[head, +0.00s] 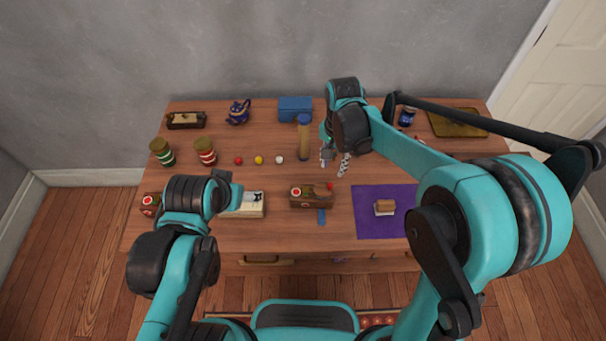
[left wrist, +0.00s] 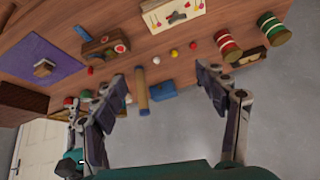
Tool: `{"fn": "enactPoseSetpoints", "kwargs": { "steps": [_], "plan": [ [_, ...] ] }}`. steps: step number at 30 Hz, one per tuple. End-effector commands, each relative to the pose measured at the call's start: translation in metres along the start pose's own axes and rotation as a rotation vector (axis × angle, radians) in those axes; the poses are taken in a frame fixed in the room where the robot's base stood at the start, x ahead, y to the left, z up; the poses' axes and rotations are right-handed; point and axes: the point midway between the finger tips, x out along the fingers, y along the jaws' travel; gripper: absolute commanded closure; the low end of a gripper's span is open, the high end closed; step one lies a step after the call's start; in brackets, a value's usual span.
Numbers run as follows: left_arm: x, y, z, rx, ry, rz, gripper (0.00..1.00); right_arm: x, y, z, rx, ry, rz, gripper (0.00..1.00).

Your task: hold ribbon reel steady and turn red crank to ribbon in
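The ribbon reel (head: 311,202) appears to be a brown box with red and green parts on top and a blue strip of ribbon (head: 321,217) hanging in front. A red knob, probably the crank (head: 330,187), shows at its right end. In the left wrist view the reel (left wrist: 103,50) lies beyond the left fingers, with the red knob (left wrist: 89,71) beside it. My left gripper (left wrist: 162,84) is open and empty above the table, left of the reel; its fingers are unclear in the head view. My right gripper (head: 335,160) is open and empty, behind and right of the reel.
A tan cylinder with a blue top (head: 303,140) stands close left of my right gripper. A purple mat (head: 365,222) bears a small brown block (head: 384,207). A cream book-like box (head: 251,204), small balls (head: 259,160) and striped jars (head: 205,151) are to the left.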

Motion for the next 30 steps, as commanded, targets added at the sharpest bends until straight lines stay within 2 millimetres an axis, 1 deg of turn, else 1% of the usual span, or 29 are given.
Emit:
{"fn": "enactPoseSetpoints", "kwargs": {
  "steps": [1,3,8,12,16,23,27,30],
  "plan": [
    [0.004,0.003,-0.008,0.054,-0.021,0.009,0.19,0.0,0.0,0.0,0.0,0.0,0.0,0.66],
    [0.012,0.007,-0.018,0.147,-0.056,0.023,0.19,0.0,0.0,0.0,-0.001,0.001,-0.001,0.66],
    [0.036,0.019,-0.036,0.367,-0.136,0.067,0.19,0.0,0.0,0.0,-0.001,0.001,-0.001,0.66],
    [0.063,0.031,-0.049,0.558,-0.199,0.116,0.19,0.0,0.0,0.0,-0.002,0.001,-0.001,0.66],
    [0.091,0.044,-0.057,0.735,-0.254,0.171,0.19,-0.001,0.0,0.0,-0.002,0.001,-0.001,0.66],
    [0.149,0.07,-0.06,1.043,-0.339,0.287,0.19,-0.001,0.0,0.0,-0.002,0.001,-0.001,0.66],
    [0.183,0.085,-0.055,1.205,-0.378,0.361,0.19,-0.001,0.0,0.0,-0.002,0.001,-0.001,0.66],
    [0.201,0.093,-0.049,1.292,-0.396,0.404,0.19,-0.001,0.0,0.0,-0.002,0.001,-0.001,0.66]
  ]
}}
